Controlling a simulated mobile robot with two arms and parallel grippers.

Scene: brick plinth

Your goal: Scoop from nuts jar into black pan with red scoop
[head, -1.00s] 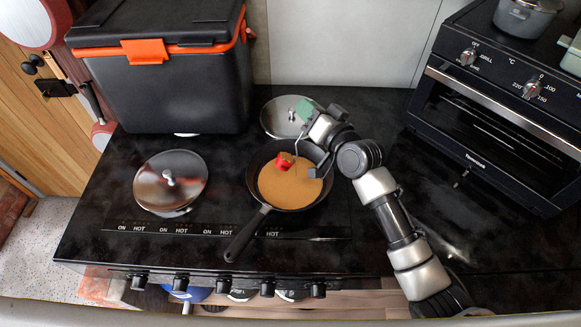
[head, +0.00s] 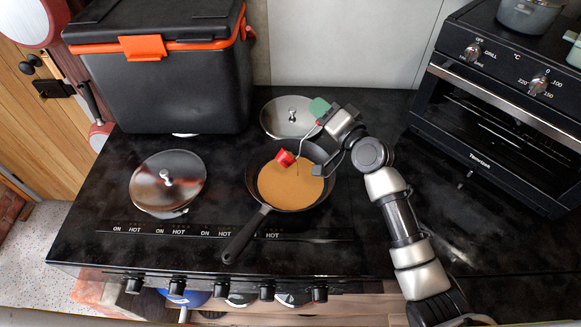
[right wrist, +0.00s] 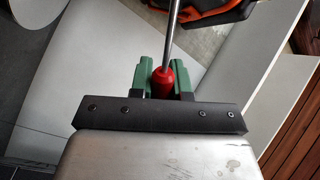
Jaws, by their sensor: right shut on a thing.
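The black pan (head: 249,184) sits on the black cooktop, with a smooth tan-brown layer over its bottom. The red scoop (head: 286,157) has its red cup low over the far part of the pan, tilted on its side. Whether the cup holds anything is not clear. My right gripper (head: 322,112) is above the pan's far right rim, shut on the scoop's handle. In the right wrist view the scoop's red grip (right wrist: 163,82) is between the green fingertips (right wrist: 164,75), with its metal rod leading away. No nuts jar is in view. My left gripper is not in view.
A metal lid (head: 168,181) lies left of the pan, and another lid (head: 289,117) lies behind it. A black cooler box (head: 165,85) stands at back left. An oven (head: 500,115) stands at right. The cooktop's front left is clear.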

